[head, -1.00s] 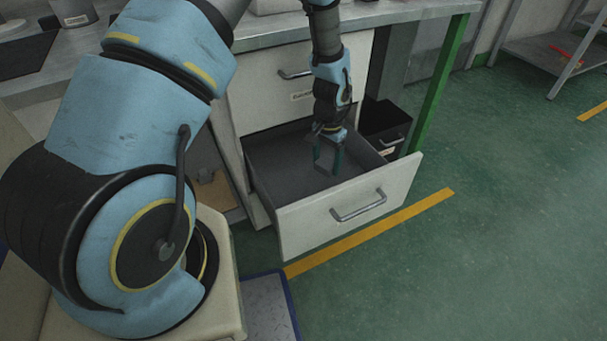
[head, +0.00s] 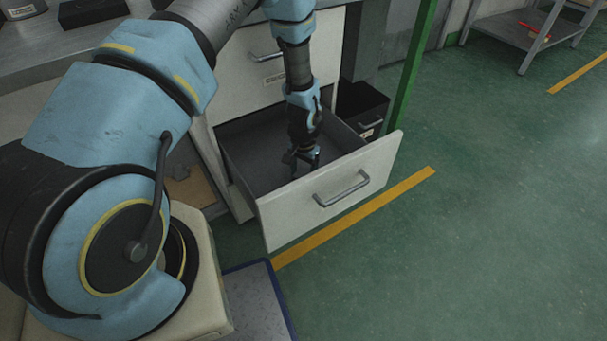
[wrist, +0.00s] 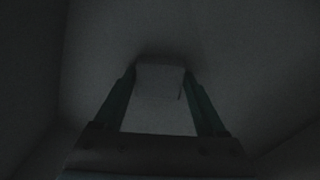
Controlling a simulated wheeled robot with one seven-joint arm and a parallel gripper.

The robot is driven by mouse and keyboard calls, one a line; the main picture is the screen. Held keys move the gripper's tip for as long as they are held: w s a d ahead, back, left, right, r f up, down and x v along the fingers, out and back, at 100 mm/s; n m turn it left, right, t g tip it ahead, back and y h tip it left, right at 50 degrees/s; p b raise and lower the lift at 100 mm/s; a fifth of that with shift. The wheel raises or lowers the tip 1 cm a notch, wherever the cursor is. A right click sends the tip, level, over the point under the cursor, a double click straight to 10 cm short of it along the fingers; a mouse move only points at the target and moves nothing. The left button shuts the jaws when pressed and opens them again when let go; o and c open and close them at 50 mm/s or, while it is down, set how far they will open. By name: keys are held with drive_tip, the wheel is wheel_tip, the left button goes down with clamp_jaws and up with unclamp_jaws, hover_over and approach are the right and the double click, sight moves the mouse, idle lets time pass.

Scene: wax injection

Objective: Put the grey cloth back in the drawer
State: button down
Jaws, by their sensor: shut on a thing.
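The drawer (head: 328,196) is pulled open below the bench, its white front facing right and its dark grey inside visible. My gripper (head: 303,164) points down into the drawer, close behind the front panel, which hides its tips. In the dark wrist view, a small, pale grey folded piece, the grey cloth (wrist: 158,82), sits between the fingertips of my gripper (wrist: 160,88), which are shut on it. The cloth is low in the drawer, over or against the floor; I cannot tell whether it touches. The cloth cannot be made out in the head view.
A shut drawer with a handle (head: 266,57) is above the open one. A yellow line (head: 355,217) crosses the green floor. The floor at right is clear.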

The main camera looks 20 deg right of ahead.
drive_tip(key=shift+f, duration=0.15)
unclamp_jaws()
wheel_tip(320, 180, up, 12)
drive_tip(key=p, duration=0.1)
drive_tip(key=shift+r+p, duration=0.25)
drive_tip(key=shift+p, duration=0.05)
idle(0.6)
